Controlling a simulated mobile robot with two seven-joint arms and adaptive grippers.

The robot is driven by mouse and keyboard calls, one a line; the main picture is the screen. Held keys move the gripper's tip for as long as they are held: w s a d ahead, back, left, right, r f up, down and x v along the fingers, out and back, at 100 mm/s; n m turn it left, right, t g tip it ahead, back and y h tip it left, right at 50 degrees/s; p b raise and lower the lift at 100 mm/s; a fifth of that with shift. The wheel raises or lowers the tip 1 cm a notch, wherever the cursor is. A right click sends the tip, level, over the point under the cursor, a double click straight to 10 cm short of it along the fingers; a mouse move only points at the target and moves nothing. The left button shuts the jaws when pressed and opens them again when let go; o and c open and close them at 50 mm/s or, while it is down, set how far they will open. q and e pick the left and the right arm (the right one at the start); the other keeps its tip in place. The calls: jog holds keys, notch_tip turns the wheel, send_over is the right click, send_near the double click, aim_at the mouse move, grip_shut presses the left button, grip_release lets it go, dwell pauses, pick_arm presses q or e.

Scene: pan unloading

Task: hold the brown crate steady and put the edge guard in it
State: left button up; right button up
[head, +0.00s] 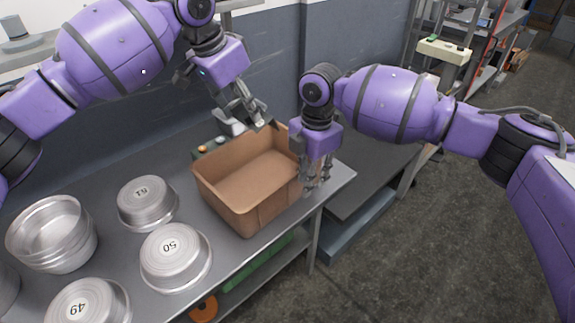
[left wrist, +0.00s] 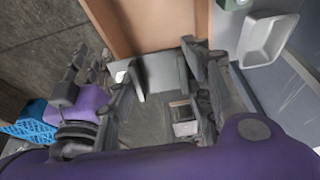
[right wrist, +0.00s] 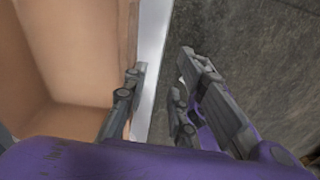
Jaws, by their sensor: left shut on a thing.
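The brown crate (head: 222,198) stands open and upright at the right end of the grey table, and its inside looks empty. My left gripper (head: 250,112) is above the crate's back right part. It is shut on the grey edge guard (left wrist: 166,78), an angled piece between its fingers in the left wrist view; the fingers partly hide it. My right gripper (head: 316,172) points down at the crate's right end, fingers apart. In the right wrist view, one finger is close against the crate's wall (right wrist: 122,30); I cannot tell if it touches.
A small white tray (left wrist: 268,40) is behind the crate near the wall. A lower dark surface (head: 372,182) lies right of the table.

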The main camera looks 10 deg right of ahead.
notch_tip(320, 180, up, 3)
send_over(288, 207)
jog(key=shift+w+a+f+n, duration=0.1)
jog(key=shift+f+n, duration=0.25)
jog(key=shift+n, duration=0.15)
notch_tip(288, 207, down, 12)
jog(key=shift+r, duration=0.2)
grip_shut()
